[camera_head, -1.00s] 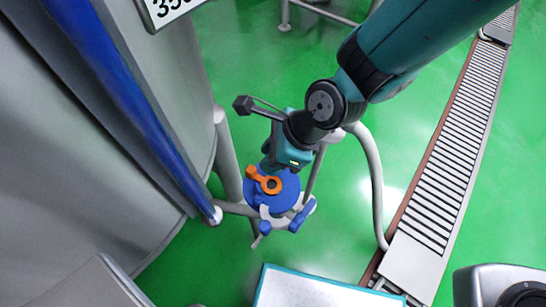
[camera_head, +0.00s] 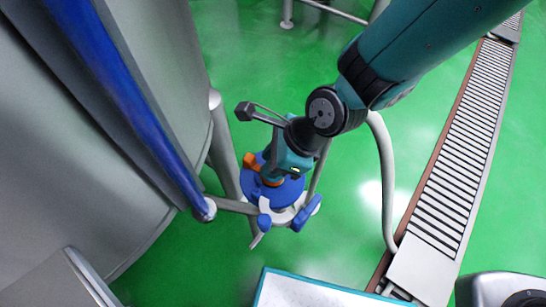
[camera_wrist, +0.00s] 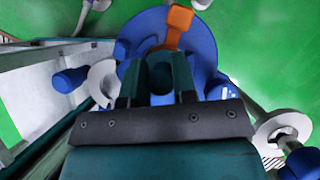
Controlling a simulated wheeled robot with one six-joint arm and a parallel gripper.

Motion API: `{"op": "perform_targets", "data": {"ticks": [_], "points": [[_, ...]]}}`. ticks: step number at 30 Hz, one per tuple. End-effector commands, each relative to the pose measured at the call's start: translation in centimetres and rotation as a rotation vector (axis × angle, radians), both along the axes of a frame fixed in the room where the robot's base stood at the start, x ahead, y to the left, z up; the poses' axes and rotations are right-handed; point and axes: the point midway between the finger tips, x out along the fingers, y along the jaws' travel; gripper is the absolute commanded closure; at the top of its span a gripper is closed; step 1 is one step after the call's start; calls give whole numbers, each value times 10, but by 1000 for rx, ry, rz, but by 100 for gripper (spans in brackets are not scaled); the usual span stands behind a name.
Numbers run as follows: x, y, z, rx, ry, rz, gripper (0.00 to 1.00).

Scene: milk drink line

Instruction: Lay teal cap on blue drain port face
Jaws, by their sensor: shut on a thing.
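The blue drain port (camera_head: 291,191) is a round blue body low beside the tank, with an orange lever (camera_head: 251,160) at its upper left. My gripper (camera_head: 277,176) is right over the port and hides its middle. In the wrist view, my gripper (camera_wrist: 158,72) is shut on a dark teal piece, the teal cap (camera_wrist: 160,78), between its fingers. The blue port (camera_wrist: 205,50) spreads behind the fingertips, and the orange lever (camera_wrist: 178,24) rises beyond them. I cannot tell whether the cap touches the port face.
The grey tank (camera_head: 80,170) with its blue bar stands close on the left. Grey pipes and legs (camera_head: 222,135) surround the port. A roller conveyor (camera_head: 450,170) runs along the right. A white, teal-edged panel (camera_head: 310,292) is at the bottom. Green floor lies open between.

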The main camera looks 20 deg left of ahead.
Motion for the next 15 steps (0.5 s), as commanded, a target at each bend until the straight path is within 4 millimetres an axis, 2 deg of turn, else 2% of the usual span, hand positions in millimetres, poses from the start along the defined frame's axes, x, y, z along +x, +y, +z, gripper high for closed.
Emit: {"op": "perform_targets", "data": {"ticks": [6, 15], "points": [[0, 0, -13, 0, 0, 0, 97], [0, 0, -13, 0, 0, 1, 97]]}}
